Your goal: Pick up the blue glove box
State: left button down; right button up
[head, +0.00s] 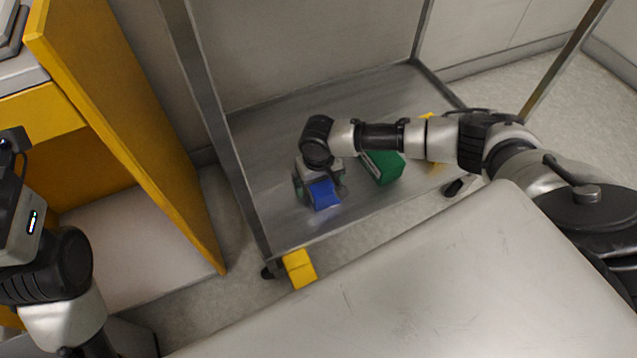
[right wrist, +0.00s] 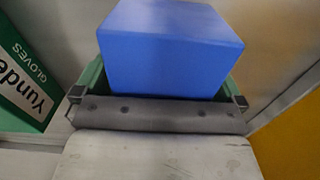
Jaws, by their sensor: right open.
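The blue glove box (head: 324,194) is on the lower metal shelf, near its front left part. My right gripper (head: 318,180) is right above it, reaching down, with its jaws open around the box. In the right wrist view the blue box (right wrist: 170,48) fills the space between the two greenish fingers of the right gripper (right wrist: 162,82), and I cannot tell whether they touch it. My left arm shows at the left edge of the head view, but its gripper is out of the picture.
A green glove box (head: 383,167) lies to the right on the same shelf (head: 270,140); it also shows in the right wrist view (right wrist: 22,75). Shelf posts stand left and right. A yellow cabinet panel (head: 120,120) is at left. A grey top surface (head: 430,270) covers the front.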

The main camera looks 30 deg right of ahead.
jog(key=c, duration=1.1)
jog(key=shift+r, duration=0.15)
